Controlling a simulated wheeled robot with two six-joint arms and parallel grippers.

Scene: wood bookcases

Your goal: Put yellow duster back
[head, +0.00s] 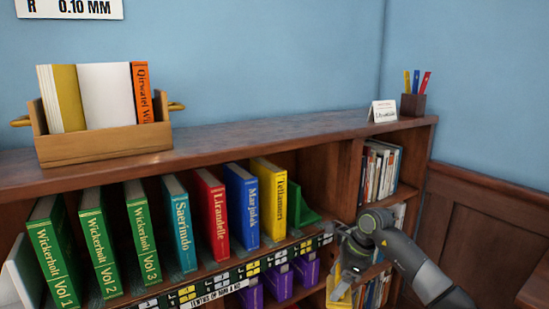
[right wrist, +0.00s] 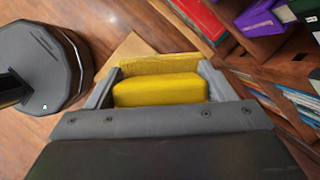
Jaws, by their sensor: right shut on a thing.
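The yellow duster (right wrist: 158,90) sits between the two grey fingers of my right gripper (right wrist: 160,78) in the right wrist view. The fingers are shut on its sides. In the head view my right gripper (head: 347,270) hangs in front of the bookcase at the lower right, with part of the yellow duster (head: 340,293) showing below it. The gripper hides some of the lower shelves. My left gripper is in neither view.
The bookcase (head: 245,134) holds upright green, teal, red, blue and yellow books (head: 269,200), with a green bookend (head: 303,215) beside them. A wooden crate (head: 105,145) of books, a small card (head: 383,111) and a pen cup (head: 413,105) stand on top. Purple books (head: 279,284) fill a lower shelf.

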